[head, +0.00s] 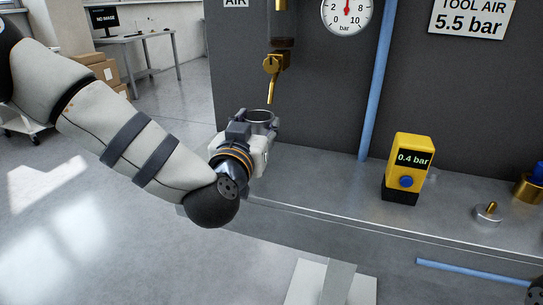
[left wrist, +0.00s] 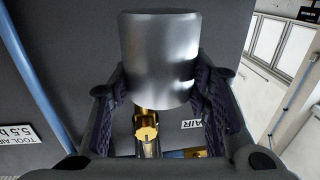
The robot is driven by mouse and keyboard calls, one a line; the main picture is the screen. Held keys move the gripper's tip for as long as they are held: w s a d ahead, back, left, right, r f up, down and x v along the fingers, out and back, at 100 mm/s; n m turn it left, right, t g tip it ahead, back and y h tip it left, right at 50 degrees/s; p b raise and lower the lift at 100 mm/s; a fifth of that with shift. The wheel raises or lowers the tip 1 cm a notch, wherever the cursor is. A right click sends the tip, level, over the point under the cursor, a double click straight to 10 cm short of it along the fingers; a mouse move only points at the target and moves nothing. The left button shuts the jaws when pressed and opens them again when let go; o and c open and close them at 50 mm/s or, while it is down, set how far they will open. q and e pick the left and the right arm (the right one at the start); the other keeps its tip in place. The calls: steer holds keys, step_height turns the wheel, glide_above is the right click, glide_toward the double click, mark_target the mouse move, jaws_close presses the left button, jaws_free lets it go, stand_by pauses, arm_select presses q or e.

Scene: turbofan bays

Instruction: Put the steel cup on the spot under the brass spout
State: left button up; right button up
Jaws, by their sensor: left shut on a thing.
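The steel cup (head: 260,115) is held in my left gripper (head: 257,127), at the bench's left end. The left wrist view shows the cup (left wrist: 160,55) large, with the dark finger pads of my left gripper (left wrist: 163,88) closed on both its sides. The spout (left wrist: 147,132) also shows beyond the cup in the left wrist view. The spot is hidden. My right gripper is out of view.
A yellow gauge box (head: 411,160) reading 0.4 bar stands on the grey bench (head: 320,180), with a small metal fitting (head: 487,214) farther right. A blue pipe (head: 376,85) runs down the panel. The bench between gripper and box is clear.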

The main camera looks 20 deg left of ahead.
arm_select(q)
steer(key=shift+w+d+f, duration=0.3)
steer(key=shift+f, duration=0.25)
steer(key=shift+w+d+f, duration=0.3)
steer(key=shift+f, duration=0.25)
steer(key=shift+w+d+f+b, duration=0.15)
steer(key=shift+f+b, duration=0.1)
steer(key=shift+f, duration=0.65)
steer(key=shift+w+d+f+b, duration=0.15)
steer(key=shift+f+b, duration=0.1)
steer(key=shift+f, duration=0.65)
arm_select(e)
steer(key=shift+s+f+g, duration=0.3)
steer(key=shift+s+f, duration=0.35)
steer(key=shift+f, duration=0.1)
arm_select(q)
steer(key=shift+f, duration=0.15)
steer(key=o, duration=1.2)
steer(key=shift+c, duration=0.2)
